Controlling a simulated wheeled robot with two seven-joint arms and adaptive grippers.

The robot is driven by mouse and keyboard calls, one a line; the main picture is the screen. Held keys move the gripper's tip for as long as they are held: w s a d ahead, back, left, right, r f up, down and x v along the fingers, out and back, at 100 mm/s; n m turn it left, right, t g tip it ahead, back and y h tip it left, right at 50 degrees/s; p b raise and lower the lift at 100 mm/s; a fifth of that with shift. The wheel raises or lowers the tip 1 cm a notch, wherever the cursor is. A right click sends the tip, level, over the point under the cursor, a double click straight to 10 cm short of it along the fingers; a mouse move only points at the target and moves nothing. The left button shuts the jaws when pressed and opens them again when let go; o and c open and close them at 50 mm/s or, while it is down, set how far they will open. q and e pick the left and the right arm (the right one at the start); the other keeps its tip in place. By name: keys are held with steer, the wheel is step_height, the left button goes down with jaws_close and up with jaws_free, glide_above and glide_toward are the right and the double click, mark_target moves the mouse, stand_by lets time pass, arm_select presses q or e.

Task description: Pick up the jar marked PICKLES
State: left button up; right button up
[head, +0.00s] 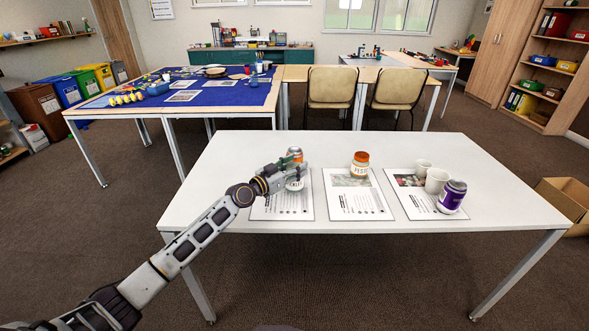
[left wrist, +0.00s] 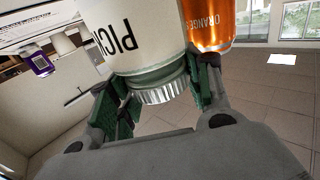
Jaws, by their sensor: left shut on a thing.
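A white jar (left wrist: 128,38) with black letters reading "PIC" is in the left wrist view, its metal lid (left wrist: 162,92) towards my palm. My left gripper (left wrist: 163,84) is shut on it near the lid, a green-padded finger on either side. In the head view my left gripper (head: 283,175) is at the left sheet, and the jar (head: 296,184) shows partly below it. I cannot tell whether the jar touches the table. An orange can (left wrist: 213,22) lettered "ORANGE" is close beside the jar; it shows behind the gripper in the head view (head: 294,153). My right gripper is not in view.
The table's far right is clear. A cardboard box (head: 566,203) stands on the floor.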

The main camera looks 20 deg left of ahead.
arm_select(q)
step_height(320, 180, up, 7)
steer(key=p, duration=0.2)
steer(key=shift+p, duration=0.35)
steer(key=shift+r, duration=0.7)
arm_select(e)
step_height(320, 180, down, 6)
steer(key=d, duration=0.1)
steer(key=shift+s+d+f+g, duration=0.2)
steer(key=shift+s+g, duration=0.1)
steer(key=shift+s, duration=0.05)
